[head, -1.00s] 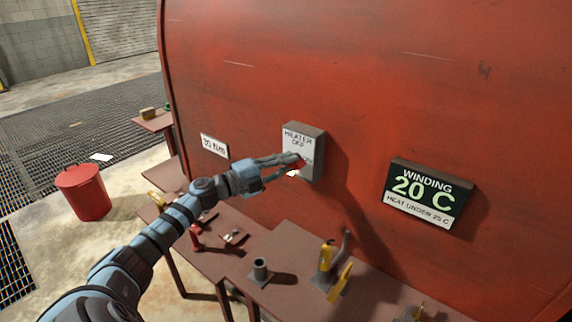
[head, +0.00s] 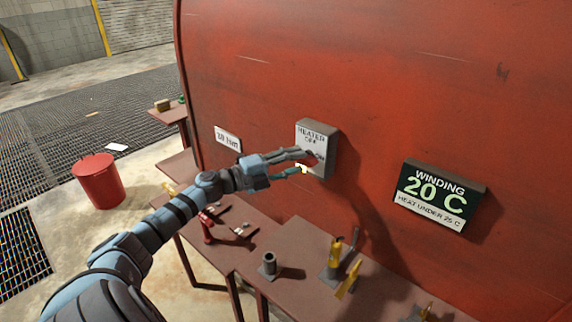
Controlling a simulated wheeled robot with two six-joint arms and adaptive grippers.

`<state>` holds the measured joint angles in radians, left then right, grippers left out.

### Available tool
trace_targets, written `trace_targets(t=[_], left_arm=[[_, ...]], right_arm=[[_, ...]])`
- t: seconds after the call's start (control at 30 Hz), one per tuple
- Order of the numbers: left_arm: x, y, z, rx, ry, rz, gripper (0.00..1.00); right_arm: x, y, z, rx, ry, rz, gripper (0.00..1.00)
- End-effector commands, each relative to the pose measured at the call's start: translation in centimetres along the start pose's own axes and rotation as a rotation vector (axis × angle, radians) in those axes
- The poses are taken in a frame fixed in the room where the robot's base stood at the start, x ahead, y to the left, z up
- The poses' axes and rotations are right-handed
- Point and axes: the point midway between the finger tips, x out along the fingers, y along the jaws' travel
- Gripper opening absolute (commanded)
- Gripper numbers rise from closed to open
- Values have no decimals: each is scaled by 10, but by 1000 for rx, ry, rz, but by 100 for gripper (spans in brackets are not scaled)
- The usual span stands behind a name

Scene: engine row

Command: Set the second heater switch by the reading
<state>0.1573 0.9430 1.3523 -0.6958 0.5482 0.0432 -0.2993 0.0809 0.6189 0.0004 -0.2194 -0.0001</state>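The reading display (head: 437,194) to the right says "WINDING 20 C" and "HEAT UNDER 25 C". My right gripper is not in view.
A small white label plate (head: 228,139) is on the wall left of the box. Below, a brown bench (head: 300,290) holds a grey cup-like cylinder (head: 269,264), yellow-handled parts (head: 347,278) and a red part (head: 206,228). A red bucket (head: 99,182) stands on the floor at left.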

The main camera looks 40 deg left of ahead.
Motion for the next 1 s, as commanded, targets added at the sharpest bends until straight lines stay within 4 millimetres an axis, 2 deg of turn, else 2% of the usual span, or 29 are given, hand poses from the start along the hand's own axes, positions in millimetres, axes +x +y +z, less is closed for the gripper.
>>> trace_targets(t=[0.2,0.33,0.5,1.0], left_arm=[[-38,2,-1,2,3,12,37],[-51,2,-1,3,5,8,37],[-56,0,0,2,1,4,37],[-56,0,0,-2,0,2,37]], right_arm=[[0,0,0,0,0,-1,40],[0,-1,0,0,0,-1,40],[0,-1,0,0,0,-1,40],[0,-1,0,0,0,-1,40]])
